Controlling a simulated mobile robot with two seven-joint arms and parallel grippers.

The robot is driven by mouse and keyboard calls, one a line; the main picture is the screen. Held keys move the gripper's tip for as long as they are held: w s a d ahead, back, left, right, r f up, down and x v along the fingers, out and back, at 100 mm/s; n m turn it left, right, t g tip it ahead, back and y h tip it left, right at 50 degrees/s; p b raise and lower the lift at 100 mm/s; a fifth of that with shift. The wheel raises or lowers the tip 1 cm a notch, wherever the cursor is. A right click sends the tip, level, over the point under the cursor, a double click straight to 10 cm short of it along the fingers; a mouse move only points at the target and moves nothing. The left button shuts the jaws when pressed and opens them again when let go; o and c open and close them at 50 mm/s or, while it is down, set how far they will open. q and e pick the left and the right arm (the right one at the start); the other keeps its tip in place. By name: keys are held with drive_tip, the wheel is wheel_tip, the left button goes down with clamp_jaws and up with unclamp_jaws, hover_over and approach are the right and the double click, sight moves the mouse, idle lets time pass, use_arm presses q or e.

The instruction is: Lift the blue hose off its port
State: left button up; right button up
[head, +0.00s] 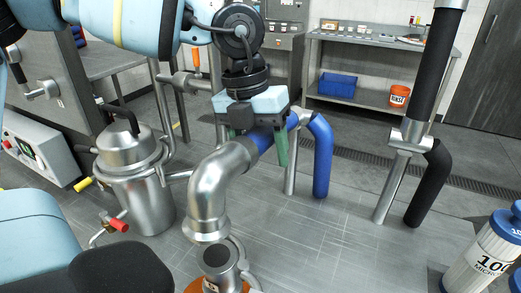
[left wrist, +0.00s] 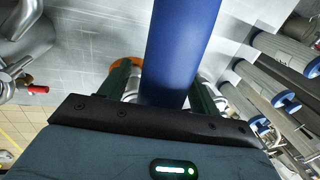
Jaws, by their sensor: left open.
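The blue hose (head: 321,160) arches from the floor area up and over to the left, ending in a silver metal elbow (head: 212,185) that bends downward. A short metal port (head: 218,262) with a dark round top and an orange base stands just below the elbow's mouth; I cannot tell if they touch. My left gripper (head: 257,143) is over the hose just behind the elbow, its green fingers on either side. In the left wrist view the blue hose (left wrist: 182,45) runs between the open fingers (left wrist: 160,85). My right gripper is not in view.
A steel jacketed vessel (head: 135,170) with a red-handled valve stands at left. A metal post with a black hose (head: 428,185) is at right, and a white-and-blue filter canister (head: 485,255) at lower right. A shelf (head: 365,97) with a blue bin is behind. Open floor lies between.

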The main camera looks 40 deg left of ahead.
use_arm(q)
drive_tip(key=shift+f, duration=0.25)
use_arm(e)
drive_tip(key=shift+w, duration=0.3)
